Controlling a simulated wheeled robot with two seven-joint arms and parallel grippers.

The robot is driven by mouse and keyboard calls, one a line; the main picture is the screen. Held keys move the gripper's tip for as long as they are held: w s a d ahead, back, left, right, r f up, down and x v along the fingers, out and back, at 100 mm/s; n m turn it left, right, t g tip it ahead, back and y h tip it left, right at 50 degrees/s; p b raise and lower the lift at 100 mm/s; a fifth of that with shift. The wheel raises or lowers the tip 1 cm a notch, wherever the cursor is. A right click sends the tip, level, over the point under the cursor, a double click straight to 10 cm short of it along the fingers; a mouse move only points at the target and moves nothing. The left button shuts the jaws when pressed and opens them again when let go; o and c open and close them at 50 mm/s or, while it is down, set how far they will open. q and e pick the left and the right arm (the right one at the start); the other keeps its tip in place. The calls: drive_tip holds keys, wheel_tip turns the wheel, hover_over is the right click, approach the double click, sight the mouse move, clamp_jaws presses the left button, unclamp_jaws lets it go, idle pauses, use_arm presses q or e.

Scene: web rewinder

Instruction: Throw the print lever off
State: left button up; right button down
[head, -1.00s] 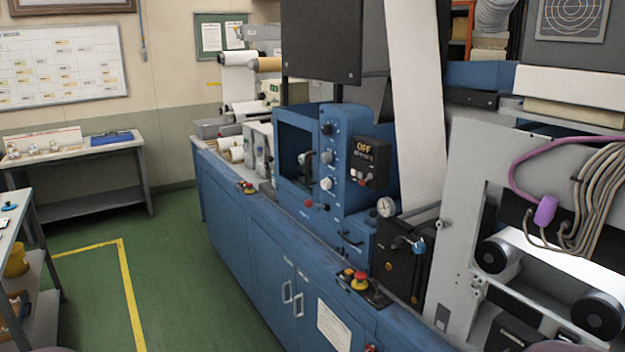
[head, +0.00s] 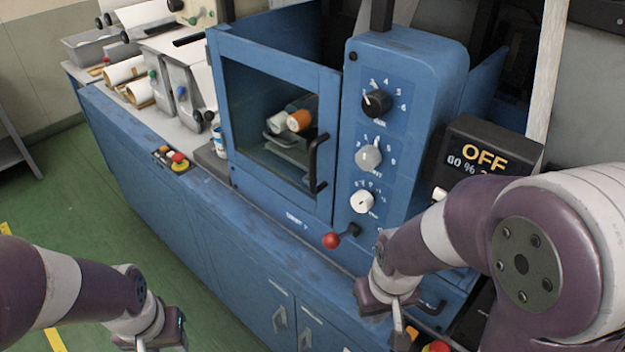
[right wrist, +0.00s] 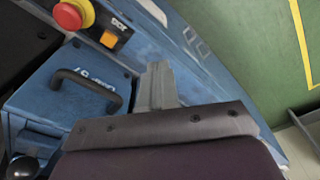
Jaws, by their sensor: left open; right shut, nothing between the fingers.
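A lever with a red ball (head: 331,240) sits below the dials on the blue machine's front panel, its ball to the left of and slightly below its black pivot. A small white label left of it is hard to read. My right gripper (head: 400,322) is shut and empty, below and right of the red ball and apart from it. In the right wrist view its closed fingers (right wrist: 158,84) are over the blue surface near a black handle (right wrist: 88,88). My left gripper (head: 150,345) is at the bottom edge, partly cut off, away from the machine; its fingertips are hardly visible.
A black display (head: 485,158) reads OFF, partly behind my right arm. A windowed door (head: 272,75) is left of the dials. A red emergency button (right wrist: 68,14) and an orange button (right wrist: 109,39) lie near my right gripper. Green floor (head: 60,185) is free at left.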

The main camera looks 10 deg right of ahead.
use_arm(q)
wheel_tip(320, 180, up, 14)
drive_tip(key=p, duration=1.4)
drive_tip(key=shift+s+d+r, duration=0.2)
drive_tip(key=shift+s+r, duration=0.05)
use_arm(e)
wheel_tip(320, 180, up, 20)
drive_tip(key=m, duration=1.1)
hover_over(339, 236)
drive_tip(key=s, duration=0.2)
drive_tip(key=shift+w+d+r, duration=0.1)
drive_tip(key=shift+w+r, duration=0.05)
drive_tip(key=shift+w, duration=0.05)
use_arm(q)
drive_tip(key=shift+w, duration=0.1)
use_arm(e)
drive_tip(key=shift+w, duration=0.1)
drive_tip(key=f, duration=0.3)
drive_tip(key=f+p, duration=0.1)
drive_tip(key=f, duration=0.2)
drive_tip(key=w+f+p, duration=0.1)
drive_tip(key=f, duration=0.2)
drive_tip(key=shift+f, duration=0.4)
use_arm(q)
wheel_tip(339, 236, up, 2)
drive_tip(key=shift+r, duration=0.2)
